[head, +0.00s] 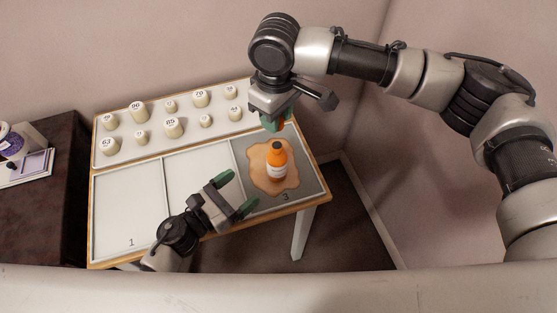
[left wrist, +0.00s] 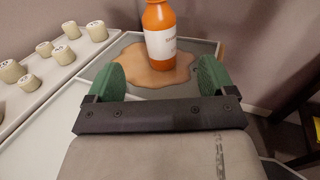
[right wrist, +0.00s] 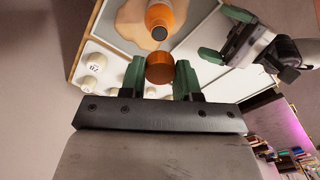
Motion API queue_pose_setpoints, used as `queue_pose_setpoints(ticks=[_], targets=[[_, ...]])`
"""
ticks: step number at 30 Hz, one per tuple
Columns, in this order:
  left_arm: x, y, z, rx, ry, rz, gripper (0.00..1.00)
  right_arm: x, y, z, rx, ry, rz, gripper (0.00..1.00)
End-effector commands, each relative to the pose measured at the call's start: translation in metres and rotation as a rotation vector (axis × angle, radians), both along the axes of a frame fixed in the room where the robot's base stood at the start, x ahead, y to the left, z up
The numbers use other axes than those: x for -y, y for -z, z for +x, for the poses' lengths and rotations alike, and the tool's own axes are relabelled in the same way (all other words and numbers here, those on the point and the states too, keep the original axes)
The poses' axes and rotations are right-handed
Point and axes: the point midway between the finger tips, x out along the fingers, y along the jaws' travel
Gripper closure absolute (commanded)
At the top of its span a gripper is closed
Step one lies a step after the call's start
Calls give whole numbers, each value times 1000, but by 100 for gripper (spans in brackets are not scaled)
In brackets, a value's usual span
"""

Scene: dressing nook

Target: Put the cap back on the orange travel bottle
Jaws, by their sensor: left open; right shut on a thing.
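The orange travel bottle (head: 277,160) with a white label stands upright in the grey section marked 3, on a tan, puddle-shaped patch (head: 257,178). Its neck is uncapped; the dark mouth shows in the right wrist view (right wrist: 159,32). My right gripper (head: 273,121) is above and behind the bottle, shut on the orange cap (right wrist: 160,69), which is apart from the bottle's mouth. The head view mostly hides the cap. My left gripper (head: 233,194) is open and empty, low at the bottle's left front. Its fingers point towards the bottle (left wrist: 158,40) without touching it.
Several numbered cream cylinders (head: 171,128) stand on the white back strip of the table. The white sections (head: 125,210) to the left are clear. A dark cabinet (head: 60,180) with a purple-filled jar (head: 12,143) is at far left. Walls close in behind and right.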

Motion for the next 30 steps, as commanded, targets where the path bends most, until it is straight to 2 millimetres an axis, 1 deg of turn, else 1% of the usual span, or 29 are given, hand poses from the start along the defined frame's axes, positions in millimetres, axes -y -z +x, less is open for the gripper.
queue_pose_setpoints(ticks=[5, 8, 21, 24, 30], targets=[[3, 0, 3, 0, -1, -3, 16, 0, 0, 0, 0, 0, 0, 90], [10, -1, 10, 0, -1, -4, 16, 0, 0, 0, 0, 0, 0, 90], [68, -2, 64, 1, -1, -4, 16, 0, 0, 0, 0, 0, 0, 90], [78, -1, 72, -2, -3, -4, 16, 0, 0, 0, 0, 0, 0, 90], [87, -1, 81, -2, -3, -4, 16, 0, 0, 0, 0, 0, 0, 90]])
